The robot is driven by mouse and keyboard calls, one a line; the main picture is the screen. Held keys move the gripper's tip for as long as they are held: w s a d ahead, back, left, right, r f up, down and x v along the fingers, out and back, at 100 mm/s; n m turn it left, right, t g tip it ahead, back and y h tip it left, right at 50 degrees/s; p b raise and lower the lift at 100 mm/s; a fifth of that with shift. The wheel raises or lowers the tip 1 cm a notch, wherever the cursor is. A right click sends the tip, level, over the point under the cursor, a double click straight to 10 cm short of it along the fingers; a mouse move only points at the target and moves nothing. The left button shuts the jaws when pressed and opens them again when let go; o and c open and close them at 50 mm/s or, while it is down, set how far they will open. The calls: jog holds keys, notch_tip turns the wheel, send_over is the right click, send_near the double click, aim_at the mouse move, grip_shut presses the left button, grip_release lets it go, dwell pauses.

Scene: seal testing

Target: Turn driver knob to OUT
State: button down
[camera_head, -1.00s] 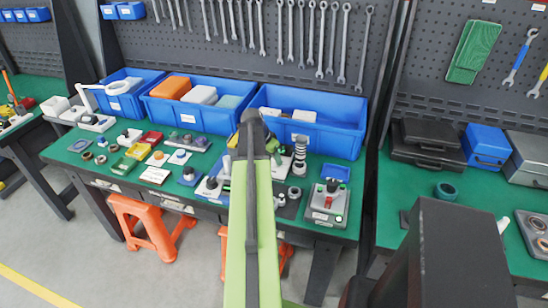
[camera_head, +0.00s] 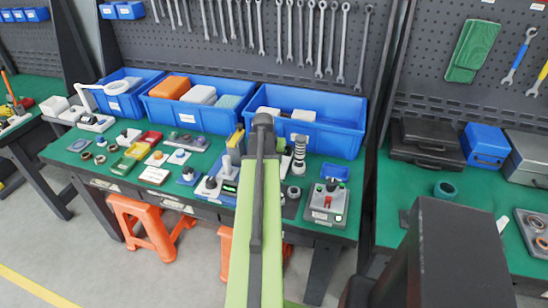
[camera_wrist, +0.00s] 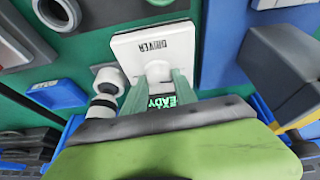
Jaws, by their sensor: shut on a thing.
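The driver knob (camera_wrist: 158,70) is white and stands in front of a square white plate marked DRIVER (camera_wrist: 133,47) in the wrist view. My gripper (camera_wrist: 160,85) has its two pale green fingers on either side of the knob, shut on it. A small black display with green letters (camera_wrist: 161,101), partly hidden, shows between the fingers; its visible letters read "EADY". The knob's pointer and any OUT mark cannot be made out. In the head view my own arm hides the gripper and the knob.
In the head view, a grey box with a red switch (camera_head: 325,205) and a spring-like column (camera_head: 299,152) stand right of my arm on the green bench. Small fixtures crowd the left side. A blue bin (camera_head: 330,130) stands behind.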

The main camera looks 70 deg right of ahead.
jog(key=shift+a, duration=0.1)
jog(key=c, duration=1)
grip_release()
jog(key=p+v, duration=1.6)
jog(key=v, duration=0.1)
jog(key=shift+r, duration=0.3)
jog(key=shift+f, duration=0.1)
